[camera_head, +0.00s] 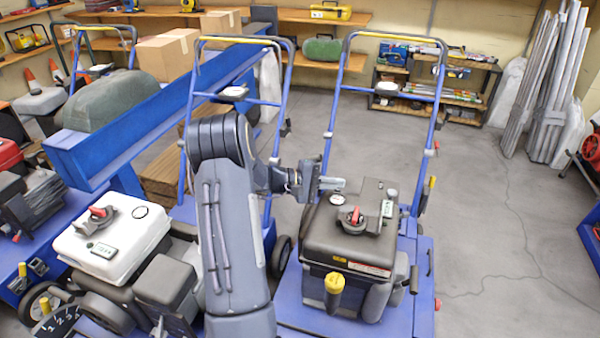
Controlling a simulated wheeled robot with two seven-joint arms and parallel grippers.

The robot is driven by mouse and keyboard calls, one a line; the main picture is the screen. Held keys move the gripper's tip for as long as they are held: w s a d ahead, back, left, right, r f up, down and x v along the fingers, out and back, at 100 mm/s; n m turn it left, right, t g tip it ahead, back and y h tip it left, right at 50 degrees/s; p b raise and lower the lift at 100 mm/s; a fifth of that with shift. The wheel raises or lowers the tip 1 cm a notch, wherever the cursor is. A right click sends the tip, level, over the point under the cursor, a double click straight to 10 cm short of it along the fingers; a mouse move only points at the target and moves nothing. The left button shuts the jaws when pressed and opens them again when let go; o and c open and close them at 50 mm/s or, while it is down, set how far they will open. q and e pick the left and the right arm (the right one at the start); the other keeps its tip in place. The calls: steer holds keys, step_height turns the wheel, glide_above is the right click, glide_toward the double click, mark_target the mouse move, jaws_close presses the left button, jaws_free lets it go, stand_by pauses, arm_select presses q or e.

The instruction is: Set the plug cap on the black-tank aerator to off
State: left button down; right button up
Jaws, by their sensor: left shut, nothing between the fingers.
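The black-tank aerator (318,236) stands in the middle right on a blue deck with a blue handle. On top of its tank are a round cap with a red lever (352,217), a small pale gauge (387,209) and a grey knob (391,193). A yellow-topped cap (334,283) sticks out at its front. I cannot tell any off marking at this size. My left gripper (340,183) is shut and empty, pointing right, above the back left of the black tank. It appears apart from the red lever. My right gripper does not show.
A white-tank aerator (118,235) with a similar red lever stands to the left, partly behind my left arm. A blue beam (170,95) runs behind it. Loaded shelves (440,98) and grey metal lengths (560,80) line the back. The concrete floor (500,220) at right is clear.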

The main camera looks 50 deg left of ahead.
arm_select(q)
steer(key=s+a+f+n+t+y+b, duration=0.1)
steer(key=s+a+f+n+t+y, duration=0.2)
steer(key=a, duration=0.4)
steer(key=s+a+f+n+t+y+b, duration=0.1)
steer(key=a+f+n+y, duration=0.3)
steer(key=a, duration=0.3)
steer(key=s+a+f+n+t+y+b, duration=0.1)
steer(key=s+a+f+n+t+y, duration=0.15)
steer(key=a+y, duration=0.35)
steer(key=w+d+r+h+b, duration=0.1)
steer(key=w+r, duration=0.1)
steer(key=w, duration=0.9)
steer(key=shift+r+b, duration=0.25)
steer(key=shift+b, duration=0.15)
steer(key=shift+w, duration=0.1)
